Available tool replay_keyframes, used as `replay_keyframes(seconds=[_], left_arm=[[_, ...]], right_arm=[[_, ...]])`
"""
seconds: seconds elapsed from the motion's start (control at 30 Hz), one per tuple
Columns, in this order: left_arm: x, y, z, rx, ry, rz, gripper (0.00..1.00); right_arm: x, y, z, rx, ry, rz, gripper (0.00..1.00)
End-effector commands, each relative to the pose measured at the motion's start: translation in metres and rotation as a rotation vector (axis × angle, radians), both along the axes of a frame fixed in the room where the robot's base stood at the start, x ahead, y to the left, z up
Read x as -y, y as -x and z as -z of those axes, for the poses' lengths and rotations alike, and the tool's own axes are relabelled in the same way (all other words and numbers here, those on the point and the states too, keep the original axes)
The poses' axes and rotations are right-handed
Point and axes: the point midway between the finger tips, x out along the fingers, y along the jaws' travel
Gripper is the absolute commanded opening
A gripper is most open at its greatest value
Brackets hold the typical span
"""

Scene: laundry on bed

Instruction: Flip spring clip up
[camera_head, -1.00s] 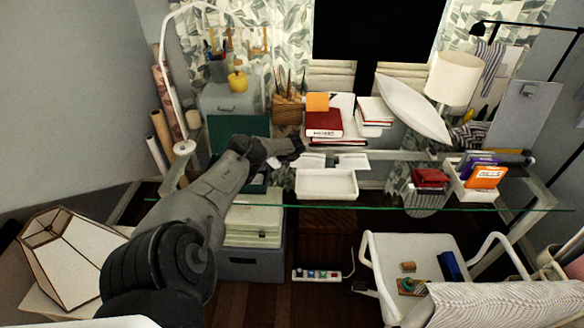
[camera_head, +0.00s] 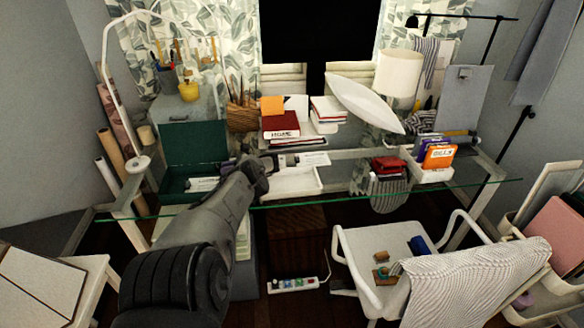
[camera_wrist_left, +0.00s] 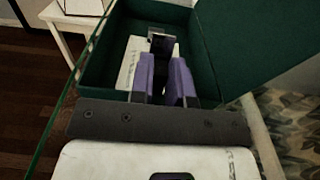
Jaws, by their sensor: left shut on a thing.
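The green box file (camera_head: 168,188) lies open on the glass desk, with its lid (camera_head: 193,148) standing up at the back. White papers (camera_head: 203,184) lie inside it. In the left wrist view the papers (camera_wrist_left: 131,64) and a small dark spring clip (camera_wrist_left: 162,43) show inside the green box (camera_wrist_left: 97,72). My left gripper (camera_wrist_left: 164,62) reaches into the box from its right end, its purple fingers shut on the clip. In the head view my forearm and wrist hide the gripper's fingertips and the clip. My right gripper is not in view.
A white tray (camera_head: 292,184) sits just right of my left wrist. Red books (camera_head: 280,126), a wicker holder (camera_head: 242,117) and a grey case (camera_head: 187,112) stand behind. The glass desk's front edge runs beneath my arm. A white chair (camera_head: 371,247) stands in front.

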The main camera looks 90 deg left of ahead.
Motion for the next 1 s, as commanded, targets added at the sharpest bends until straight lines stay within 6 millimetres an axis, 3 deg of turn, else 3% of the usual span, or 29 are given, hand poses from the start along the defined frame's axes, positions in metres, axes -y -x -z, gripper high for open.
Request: replay_keyframes(seconds=[0.47, 0.5, 0.73, 1.0], left_arm=[[0.0003, 0.0018, 0.002, -0.01, 0.004, 0.0, 0.0], [0.0003, 0.0018, 0.002, -0.01, 0.004, 0.0, 0.19], [0.0002, 0.0017, 0.0014, -0.01, 0.003, -0.001, 0.41], [0.0, 0.0008, 0.0012, -0.009, 0.002, -0.001, 0.43]], right_arm=[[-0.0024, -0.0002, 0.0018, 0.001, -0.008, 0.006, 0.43], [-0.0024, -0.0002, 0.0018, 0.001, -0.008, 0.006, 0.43], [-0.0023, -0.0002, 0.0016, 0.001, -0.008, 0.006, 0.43], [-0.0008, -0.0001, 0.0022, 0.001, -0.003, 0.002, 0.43]])
